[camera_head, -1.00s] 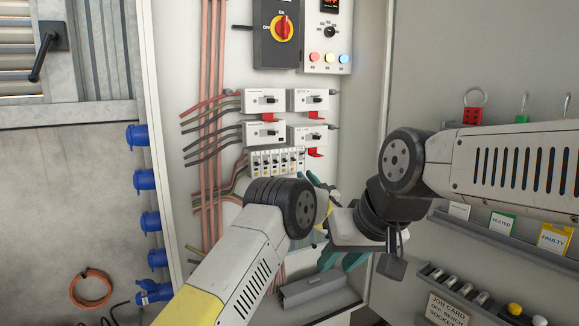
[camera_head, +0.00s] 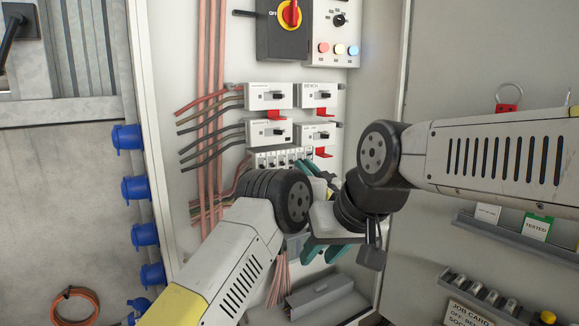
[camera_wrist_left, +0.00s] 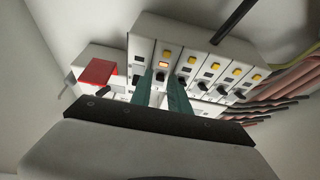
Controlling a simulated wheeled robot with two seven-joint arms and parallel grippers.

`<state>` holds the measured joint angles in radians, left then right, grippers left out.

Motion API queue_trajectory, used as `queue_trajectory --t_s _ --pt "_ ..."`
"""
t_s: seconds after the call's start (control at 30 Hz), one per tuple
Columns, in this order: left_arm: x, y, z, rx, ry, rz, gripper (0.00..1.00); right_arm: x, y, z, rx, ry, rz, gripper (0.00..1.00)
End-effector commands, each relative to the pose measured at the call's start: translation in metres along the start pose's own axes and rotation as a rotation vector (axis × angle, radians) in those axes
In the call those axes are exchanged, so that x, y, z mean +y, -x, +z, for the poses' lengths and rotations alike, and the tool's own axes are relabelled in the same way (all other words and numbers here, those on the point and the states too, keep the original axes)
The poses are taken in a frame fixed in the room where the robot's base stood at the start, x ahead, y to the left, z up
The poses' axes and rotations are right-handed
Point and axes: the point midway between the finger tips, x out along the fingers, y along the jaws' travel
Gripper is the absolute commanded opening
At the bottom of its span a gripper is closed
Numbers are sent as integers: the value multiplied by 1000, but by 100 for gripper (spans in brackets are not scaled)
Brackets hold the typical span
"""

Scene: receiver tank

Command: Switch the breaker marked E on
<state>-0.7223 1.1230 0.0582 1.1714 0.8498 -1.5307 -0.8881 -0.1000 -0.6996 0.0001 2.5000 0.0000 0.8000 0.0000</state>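The row of small breakers (camera_head: 268,158) sits low on the panel, partly hidden by my left arm. In the left wrist view the row (camera_wrist_left: 222,78) shows dark levers and yellow buttons; no letter E is readable. One breaker near the left end has a lit orange window (camera_wrist_left: 163,64). My left gripper (camera_wrist_left: 161,80) is at that breaker, its teal fingers slightly apart, with a dark lever between the tips; contact cannot be told. The left gripper also shows at the row's right end in the head view (camera_head: 318,170). My right gripper (camera_head: 323,252) is lower, its teal fingers apart and apparently empty.
Larger breakers (camera_head: 268,96) with red tabs sit above the row. A red rotary switch (camera_head: 290,14) is higher up. Pink cables (camera_head: 210,110) run along the left. A grey trunking piece (camera_head: 320,296) lies below. The cabinet door (camera_head: 480,60) stands at right.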

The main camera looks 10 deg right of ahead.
Motion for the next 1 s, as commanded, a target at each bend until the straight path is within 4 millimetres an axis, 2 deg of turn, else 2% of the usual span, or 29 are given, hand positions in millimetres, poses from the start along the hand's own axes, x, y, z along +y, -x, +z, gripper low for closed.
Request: queue_trajectory --t_s 0.13,0.27,0.67,1.0 --pt "0 0 0 0 0 0 22 0 0 0 1 0 0 33" --pt "0 0 0 0 0 0 0 0 0 0 0 0 0 33" --pt "-1 0 -1 -29 1 -1 0 0 0 0 0 0 0 33" --pt "-1 -2 -14 -230 5 -1 0 0 0 0 0 0 0 33"
